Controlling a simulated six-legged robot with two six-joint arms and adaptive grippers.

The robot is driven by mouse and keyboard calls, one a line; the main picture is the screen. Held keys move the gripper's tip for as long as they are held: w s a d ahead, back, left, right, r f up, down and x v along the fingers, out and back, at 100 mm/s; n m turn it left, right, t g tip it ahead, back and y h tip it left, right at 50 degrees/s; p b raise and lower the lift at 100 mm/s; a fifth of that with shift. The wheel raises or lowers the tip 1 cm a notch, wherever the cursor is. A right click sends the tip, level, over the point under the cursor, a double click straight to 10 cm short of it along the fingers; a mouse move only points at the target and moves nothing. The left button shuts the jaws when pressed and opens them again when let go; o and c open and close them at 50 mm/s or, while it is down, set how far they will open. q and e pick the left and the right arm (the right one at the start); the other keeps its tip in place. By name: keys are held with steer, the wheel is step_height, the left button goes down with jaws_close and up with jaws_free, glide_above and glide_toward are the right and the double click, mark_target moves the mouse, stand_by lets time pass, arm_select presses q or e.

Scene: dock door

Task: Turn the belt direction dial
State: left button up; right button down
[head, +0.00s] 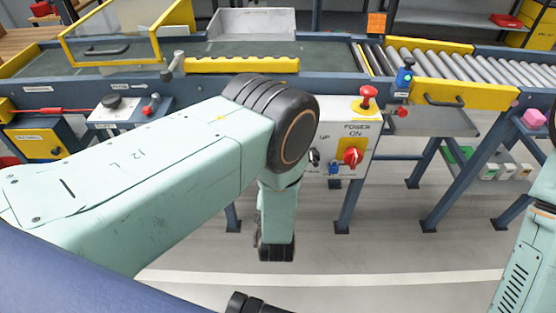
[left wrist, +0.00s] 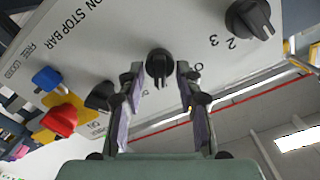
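In the left wrist view a black dial (left wrist: 160,62) with a raised grip bar sits on the light grey control panel (left wrist: 130,35). My left gripper (left wrist: 159,72) is open, its two fingertips on either side of this dial with a visible gap at each side. The dial's own label is hidden or unreadable. Another black dial (left wrist: 250,18) marked with numbers sits at upper right, and a dark knob (left wrist: 100,96) is left of the fingers. In the head view my left arm covers much of the panel (head: 334,110) and hides the gripper.
A red mushroom button (head: 368,97) tops the panel. The conveyor rollers (head: 450,65) run behind; the floor in front shows open.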

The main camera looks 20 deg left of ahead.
arm_select(q)
steer(key=shift+c, duration=0.5)
jaws_close()
steer(key=shift+a+n+p, duration=0.2)
steer(key=shift+n+p, duration=2.3)
steer(key=shift+n, duration=3.4)
